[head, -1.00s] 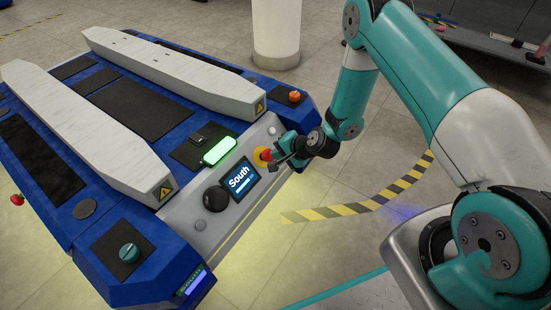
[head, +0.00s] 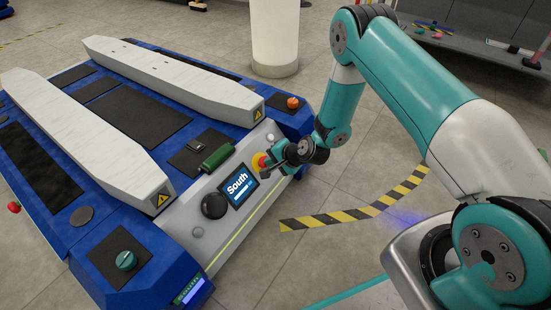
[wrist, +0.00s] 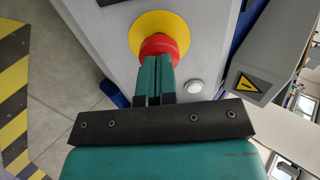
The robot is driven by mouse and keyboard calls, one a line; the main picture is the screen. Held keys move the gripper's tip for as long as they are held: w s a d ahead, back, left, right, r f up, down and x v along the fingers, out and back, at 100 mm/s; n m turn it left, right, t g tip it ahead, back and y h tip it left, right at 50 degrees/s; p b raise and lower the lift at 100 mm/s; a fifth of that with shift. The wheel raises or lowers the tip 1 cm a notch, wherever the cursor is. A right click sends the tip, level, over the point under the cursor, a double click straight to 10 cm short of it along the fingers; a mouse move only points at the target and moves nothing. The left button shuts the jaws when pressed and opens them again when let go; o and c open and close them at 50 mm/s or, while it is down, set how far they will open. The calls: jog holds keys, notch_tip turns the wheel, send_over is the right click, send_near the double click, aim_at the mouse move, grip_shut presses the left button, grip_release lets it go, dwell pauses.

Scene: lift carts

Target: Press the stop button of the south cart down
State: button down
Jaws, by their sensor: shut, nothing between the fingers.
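The south cart (head: 192,222) is blue with a light grey sloped front panel and a screen (head: 238,186) reading "South". Its stop button is a red mushroom head on a yellow ring; the ring (head: 258,161) shows in the head view, where my gripper partly hides the button. In the wrist view the red stop button (wrist: 159,43) stands in front of its yellow ring (wrist: 165,22). My gripper (wrist: 157,58) is shut and empty, its fingertips at the red button and seeming to touch it. The green light bar (head: 216,158) on the cart is dark.
A round black knob (head: 215,205) sits left of the screen. A white button (wrist: 195,86) is beside the stop button. Two white rails (head: 165,80) run along the cart's top. A white pillar (head: 275,38) stands behind. Striped tape (head: 355,214) marks open floor to the right.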

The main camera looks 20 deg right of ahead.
jog(key=shift+w+a+f, duration=0.2)
jog(key=shift+a+f, duration=0.05)
jog(key=shift+f, duration=0.1)
jog(key=p+v, duration=0.8)
jog(key=v, duration=0.7)
jog(key=shift+w, duration=0.1)
